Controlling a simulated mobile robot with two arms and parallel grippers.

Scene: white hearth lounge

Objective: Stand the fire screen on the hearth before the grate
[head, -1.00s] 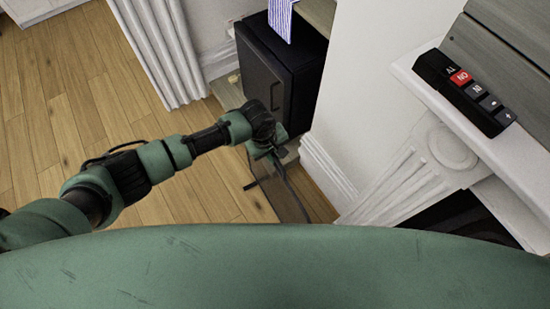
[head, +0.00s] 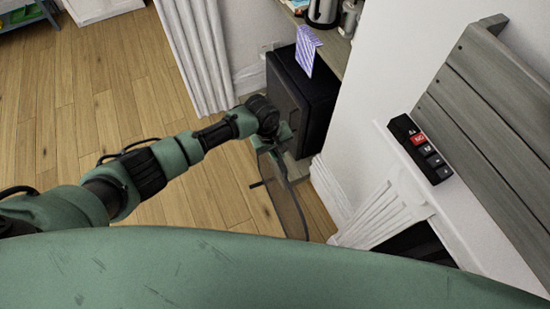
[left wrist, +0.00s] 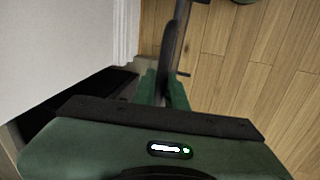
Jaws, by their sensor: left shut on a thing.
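The fire screen (head: 287,205) is a thin, brownish panel with a dark frame, seen at a slant below my left gripper (head: 272,148). My left gripper is shut on its upper edge, and the screen hangs over the wooden floor; whether its foot touches is not clear. In the left wrist view the screen's dark edge (left wrist: 176,40) runs up from between the green fingers (left wrist: 162,88). The dark grate opening (head: 415,243) shows partly under the white mantel at the lower right. My green body hides the hearth. My right gripper is out of view.
A black cabinet (head: 302,100) stands in the alcove just beyond the gripper. The white mantel surround (head: 385,217) is to the right, with a black remote-like box (head: 420,148) on its shelf. Wooden floor (head: 120,115) lies open to the left.

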